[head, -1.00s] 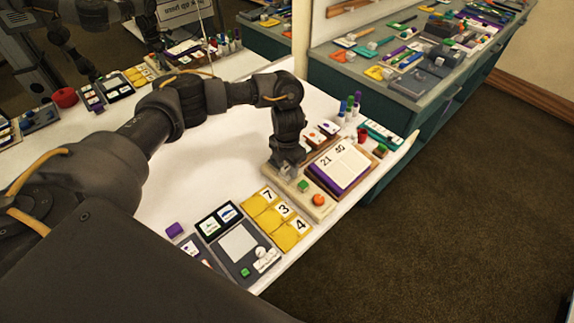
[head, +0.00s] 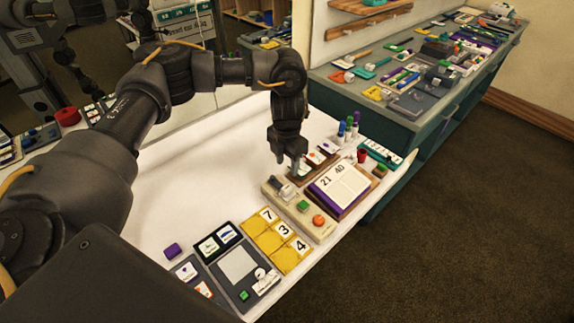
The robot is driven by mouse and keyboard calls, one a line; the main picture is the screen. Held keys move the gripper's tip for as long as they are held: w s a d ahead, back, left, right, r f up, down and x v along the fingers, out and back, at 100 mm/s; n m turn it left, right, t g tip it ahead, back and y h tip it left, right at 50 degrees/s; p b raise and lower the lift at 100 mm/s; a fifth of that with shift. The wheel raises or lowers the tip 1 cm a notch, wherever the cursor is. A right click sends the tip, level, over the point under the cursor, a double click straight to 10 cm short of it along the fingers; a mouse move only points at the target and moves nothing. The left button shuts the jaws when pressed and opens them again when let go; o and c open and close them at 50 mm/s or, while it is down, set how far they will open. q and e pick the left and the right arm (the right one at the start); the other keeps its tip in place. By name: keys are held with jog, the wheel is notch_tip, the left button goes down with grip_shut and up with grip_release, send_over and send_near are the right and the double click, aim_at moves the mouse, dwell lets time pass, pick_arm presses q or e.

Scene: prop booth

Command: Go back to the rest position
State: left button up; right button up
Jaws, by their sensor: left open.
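My left arm reaches in from the left over the white table (head: 190,190). My left gripper (head: 294,166) points down, open, above and behind a beige board (head: 285,208). A small grey block (head: 274,186), a green block (head: 302,206) and an orange round piece (head: 318,220) sit on that board. The grey block lies left of the fingertips, apart from them in the picture. Nothing shows between the fingers. The gripper partly covers picture cards (head: 316,158) behind it. My right gripper is not in view.
A purple-edged booklet (head: 341,186), pens (head: 347,130), a red piece (head: 362,155), a teal strip (head: 382,152), yellow number cards (head: 277,240), a grey panel (head: 243,272) and a purple block (head: 172,250) lie nearby. A cluttered counter (head: 410,100) stands behind. The table's left middle is clear.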

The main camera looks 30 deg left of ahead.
aim_at(287, 187)
pick_arm(q)
jog(key=shift+f, duration=0.15)
notch_tip(287, 187, down, 11)
jog(key=shift+r, duration=0.15)
dwell(0.5)
